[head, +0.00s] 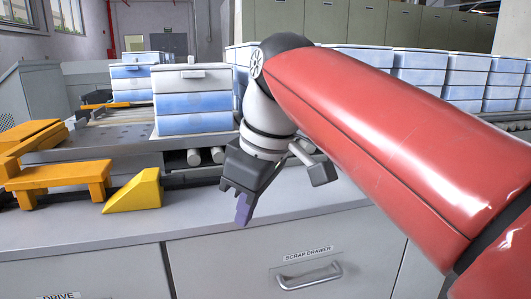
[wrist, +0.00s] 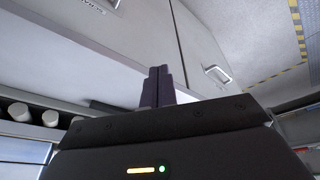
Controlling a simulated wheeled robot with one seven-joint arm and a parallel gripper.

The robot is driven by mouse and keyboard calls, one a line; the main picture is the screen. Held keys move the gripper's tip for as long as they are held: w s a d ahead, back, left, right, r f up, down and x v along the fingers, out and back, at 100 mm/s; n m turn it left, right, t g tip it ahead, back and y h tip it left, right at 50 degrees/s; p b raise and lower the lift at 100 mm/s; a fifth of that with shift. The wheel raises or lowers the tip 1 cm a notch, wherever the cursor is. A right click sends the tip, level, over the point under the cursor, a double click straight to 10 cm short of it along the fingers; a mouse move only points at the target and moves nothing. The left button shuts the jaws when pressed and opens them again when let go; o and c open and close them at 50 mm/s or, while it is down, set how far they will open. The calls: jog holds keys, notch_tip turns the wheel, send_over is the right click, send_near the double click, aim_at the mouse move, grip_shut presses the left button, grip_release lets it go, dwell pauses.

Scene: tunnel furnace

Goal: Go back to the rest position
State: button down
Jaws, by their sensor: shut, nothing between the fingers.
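My gripper (head: 244,209) hangs over the front of the grey counter in the head view, pointing down, at the end of my red arm. Its fingers are together with nothing held. In the wrist view the shut dark fingers (wrist: 157,87) show at the centre, with the grey counter front behind them. The fingers are apart from the objects on the counter.
Stacked blue-and-white boxes (head: 192,100) stand on the metal conveyor behind my gripper. More such boxes (head: 418,72) line the right back. A yellow wedge (head: 134,191) and a yellow bracket (head: 58,180) lie at left. The scrap drawer (head: 300,265) is closed below.

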jog(key=s+d+f+m+t+h, duration=0.1)
jog(key=s+d+f+m, duration=0.2)
jog(key=d+f, duration=0.3)
jog(key=s+d+f+m+t+h, duration=0.1)
jog(key=s+d+f+m, duration=0.1)
jog(key=d+f+m, duration=0.4)
jog(key=s+d+f+m+t+h, duration=0.1)
jog(key=s+d+f+m, duration=0.2)
jog(key=d+f, duration=0.3)
notch_tip(320, 180, down, 3)
jog(key=shift+s+r+m+t, duration=0.1)
jog(key=shift+s+m+t, duration=0.3)
jog(key=shift+m, duration=0.3)
jog(key=shift+d, duration=0.1)
